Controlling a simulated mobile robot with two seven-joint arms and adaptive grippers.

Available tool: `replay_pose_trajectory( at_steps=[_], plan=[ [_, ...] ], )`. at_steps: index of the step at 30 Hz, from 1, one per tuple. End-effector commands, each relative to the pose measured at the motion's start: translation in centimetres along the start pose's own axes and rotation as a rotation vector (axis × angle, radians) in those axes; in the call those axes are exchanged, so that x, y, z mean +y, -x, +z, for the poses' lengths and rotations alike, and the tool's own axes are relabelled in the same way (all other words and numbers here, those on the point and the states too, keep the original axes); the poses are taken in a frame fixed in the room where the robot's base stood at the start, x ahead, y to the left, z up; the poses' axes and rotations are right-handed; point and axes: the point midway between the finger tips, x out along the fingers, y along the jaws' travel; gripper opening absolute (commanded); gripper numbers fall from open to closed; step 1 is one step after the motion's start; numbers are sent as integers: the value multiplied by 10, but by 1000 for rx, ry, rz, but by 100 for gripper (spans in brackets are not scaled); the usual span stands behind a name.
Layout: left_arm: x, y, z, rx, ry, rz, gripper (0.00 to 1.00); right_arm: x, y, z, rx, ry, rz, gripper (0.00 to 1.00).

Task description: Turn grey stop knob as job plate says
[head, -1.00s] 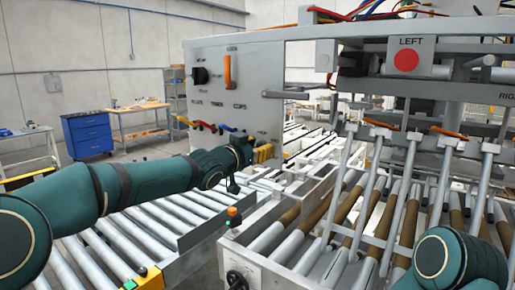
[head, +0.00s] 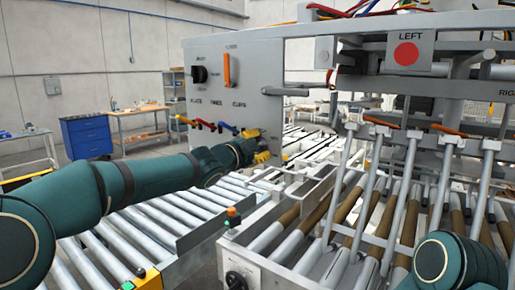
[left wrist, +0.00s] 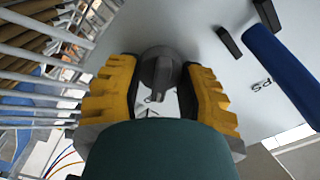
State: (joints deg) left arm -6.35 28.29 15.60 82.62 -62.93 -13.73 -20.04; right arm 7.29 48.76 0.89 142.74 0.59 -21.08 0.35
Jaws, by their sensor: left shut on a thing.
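The grey stop knob (left wrist: 159,68) shows in the left wrist view as a round grey knob with a pointer, on the pale panel. My left gripper (left wrist: 157,84) has its yellow fingers on both sides of it and is shut on it. In the head view the left gripper (head: 262,150) is at the lower right of the control panel (head: 260,60) and hides the knob. I cannot make out a job plate's text. My right arm shows at the lower right, but its gripper is out of view.
The panel also carries a black knob (head: 199,74), an orange handle (head: 227,70) and red, blue and yellow levers (head: 205,124). A plate marked LEFT with a red disc (head: 406,54) hangs at the upper right. Roller conveyors (head: 165,217) lie below.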

Motion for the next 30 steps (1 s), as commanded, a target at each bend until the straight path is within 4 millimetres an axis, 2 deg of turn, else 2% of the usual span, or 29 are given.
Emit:
replay_pose_trajectory(
  at_steps=[8, 21, 22, 24, 25, 30],
  plan=[
    [-1, 0, -1, 3, -69, -3, 3, 1, -2, 1, -2, 1, 0, 0],
    [-2, 0, -2, 3, -78, -4, 3, 1, -2, 1, -2, 0, 0, 0],
    [-2, 0, -2, 3, -78, -4, 45, 1, -2, 1, -2, 0, 0, 0],
    [-2, 0, -2, 3, -78, -4, 70, 1, -2, 1, -2, 0, 0, 0],
    [-1, 0, -2, 3, -78, -3, 73, 1, -2, 1, -2, 0, 0, 0],
    [-1, 0, -1, 1, -77, -2, 73, 1, -2, 1, -2, 0, 0, 0]
  ],
)
